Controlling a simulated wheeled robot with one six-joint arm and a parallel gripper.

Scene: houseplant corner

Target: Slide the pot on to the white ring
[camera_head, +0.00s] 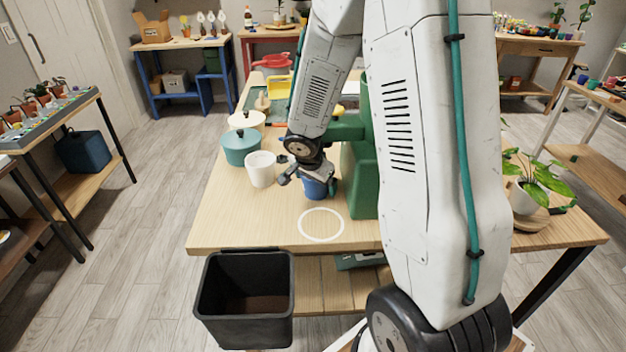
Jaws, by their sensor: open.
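A blue pot (315,190) stands on the wooden table, just behind the white ring (321,239). The ring is a flat white outline on the tabletop, near the front edge, and nothing stands inside it. My gripper (307,181) is open at the upper part of the blue pot, its fingers spread left and right. The gripper hides the pot's top, and I cannot tell whether the fingers touch it. A white pot (261,170) and a teal lidded pot (241,147) stand to the left of the gripper.
A green block-like stand (362,185) rises right of the blue pot. A black bin (245,300) is below the table's front left. A potted plant (527,198) stands on the right on a wooden saucer. The table's left front (225,225) is clear.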

